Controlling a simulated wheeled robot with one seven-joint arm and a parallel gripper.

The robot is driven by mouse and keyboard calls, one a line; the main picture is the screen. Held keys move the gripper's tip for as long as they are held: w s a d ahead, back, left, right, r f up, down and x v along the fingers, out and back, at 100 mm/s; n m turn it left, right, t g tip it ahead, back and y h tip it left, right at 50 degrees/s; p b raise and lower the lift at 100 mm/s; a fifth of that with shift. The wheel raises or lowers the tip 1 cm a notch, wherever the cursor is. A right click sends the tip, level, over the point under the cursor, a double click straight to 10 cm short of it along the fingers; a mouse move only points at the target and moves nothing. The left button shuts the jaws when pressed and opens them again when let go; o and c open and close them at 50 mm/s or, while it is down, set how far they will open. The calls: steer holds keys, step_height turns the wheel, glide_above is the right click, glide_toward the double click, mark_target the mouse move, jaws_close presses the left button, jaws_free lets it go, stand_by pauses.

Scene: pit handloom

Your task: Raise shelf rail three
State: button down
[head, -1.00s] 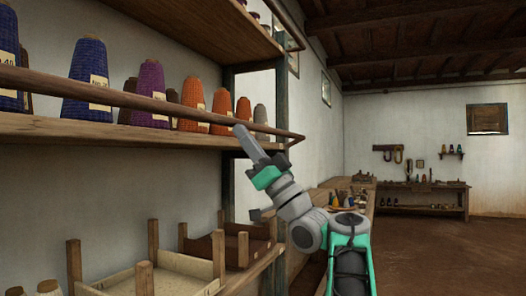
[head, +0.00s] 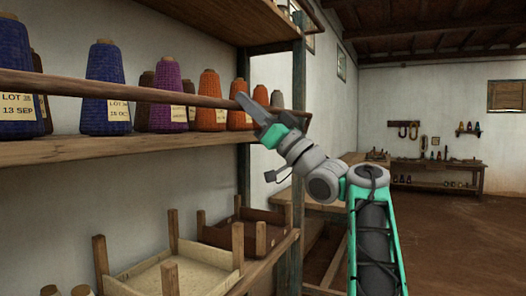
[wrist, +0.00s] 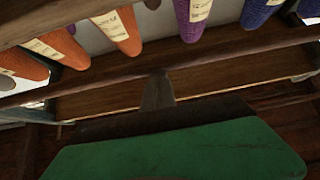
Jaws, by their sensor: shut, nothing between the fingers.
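The shelf rail (head: 165,95) is a long thin brown bar running along the front of the yarn shelf, crossing in front of the cones above the shelf board (head: 110,148). It also shows in the wrist view as a slanting bar (wrist: 240,49). My gripper (head: 243,99) is shut and empty, its narrow grey fingers overlapping the rail near its right part. In the wrist view my fingertips (wrist: 158,76) meet the rail's edge. I cannot tell whether they press on it from beneath or just touch it.
Labelled blue (head: 104,80), purple (head: 167,95) and orange (head: 208,90) cones stand behind the rail. A dark post (head: 298,150) stands right of my gripper. Wooden trays (head: 175,270) sit on the lower shelf. Open floor (head: 450,240) lies to the right.

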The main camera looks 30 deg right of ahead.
steer(key=shift+f+p+x, duration=0.2)
steer(key=shift+p+x, duration=0.35)
steer(key=shift+x, duration=0.7)
steer(key=shift+w+a, duration=0.1)
steer(key=shift+w, duration=0.15)
stand_by(0.7)
